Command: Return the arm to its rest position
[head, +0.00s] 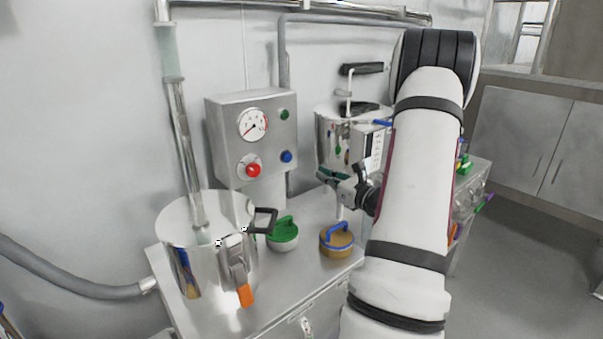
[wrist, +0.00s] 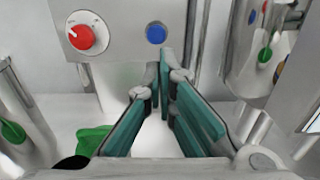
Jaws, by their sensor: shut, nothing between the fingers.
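My gripper (head: 335,179) shows in the head view beside my large white arm, in front of the steel vessel at the back and above the bench. In the wrist view my gripper (wrist: 163,75) has two dark teal fingers that come together at the tips, with nothing between them. The fingertips point toward the control box, below its blue button (wrist: 156,33). My arm is bent and reaches over the bench, hiding part of the bench's right side.
A control box (head: 230,110) has a gauge and a red knob (head: 253,170). A steel vessel (head: 178,258) with an orange-tipped latch stands front left. A green-handled lid (head: 284,240) and a blue-handled tan one (head: 336,246) sit on the bench (head: 290,282). Open floor (head: 520,270) lies right.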

